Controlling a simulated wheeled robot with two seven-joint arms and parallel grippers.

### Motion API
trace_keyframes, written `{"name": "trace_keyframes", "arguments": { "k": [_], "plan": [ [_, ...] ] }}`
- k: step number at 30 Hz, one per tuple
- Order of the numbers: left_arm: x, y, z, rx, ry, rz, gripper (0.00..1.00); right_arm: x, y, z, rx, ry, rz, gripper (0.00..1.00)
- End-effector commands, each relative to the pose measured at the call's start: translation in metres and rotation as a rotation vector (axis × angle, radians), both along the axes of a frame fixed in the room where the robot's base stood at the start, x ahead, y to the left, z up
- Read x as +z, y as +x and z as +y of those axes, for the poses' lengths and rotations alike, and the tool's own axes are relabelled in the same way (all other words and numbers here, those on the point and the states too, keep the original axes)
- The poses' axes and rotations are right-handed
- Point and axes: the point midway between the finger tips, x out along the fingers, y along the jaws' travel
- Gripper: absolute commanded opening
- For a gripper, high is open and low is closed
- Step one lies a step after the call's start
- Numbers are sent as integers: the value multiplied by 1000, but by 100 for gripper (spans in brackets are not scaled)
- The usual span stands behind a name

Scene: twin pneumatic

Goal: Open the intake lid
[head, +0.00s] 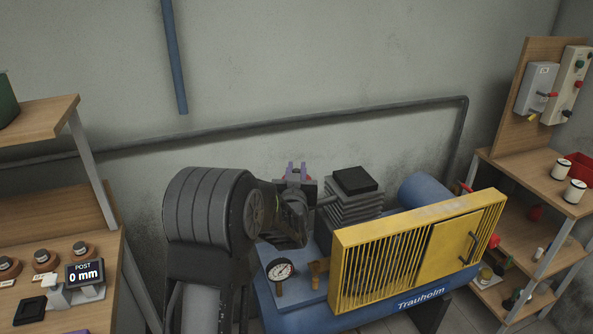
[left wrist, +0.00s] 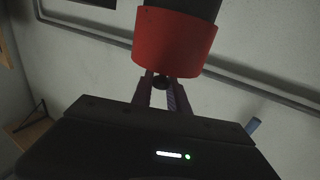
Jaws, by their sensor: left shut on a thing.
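My left gripper (head: 297,171) is behind the compressor's front fittings, left of its finned cylinder block (head: 350,208), with its purple fingers partly hidden by its own wrist. In the left wrist view the gripper (left wrist: 162,84) is shut on a small dark piece at the edge of a red round part (left wrist: 175,43) with a dark body beyond it. This red part looks like the intake lid, but I cannot tell for sure, nor whether it is open. In the head view my arm mostly hides that spot. My right gripper is not in view.
The blue compressor (head: 398,306) has a yellow guard (head: 376,266) in front and a pressure gauge (head: 280,270) at its left. A wooden bench (head: 45,240) with a display (head: 85,272) stands left. Shelves (head: 535,180) stand right. A grey pipe (head: 300,119) crosses the wall.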

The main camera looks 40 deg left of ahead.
Motion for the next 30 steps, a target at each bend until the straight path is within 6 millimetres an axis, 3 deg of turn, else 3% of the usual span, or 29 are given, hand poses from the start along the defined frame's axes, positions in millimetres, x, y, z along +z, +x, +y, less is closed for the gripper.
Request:
{"name": "trace_keyframes", "arguments": {
  "k": [4, 30],
  "plan": [
    [0, 0, 0, 0, 0, 0, 0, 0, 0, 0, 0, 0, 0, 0],
    [0, 0, 0, 0, 0, 0, 0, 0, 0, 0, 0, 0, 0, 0]
  ]
}}
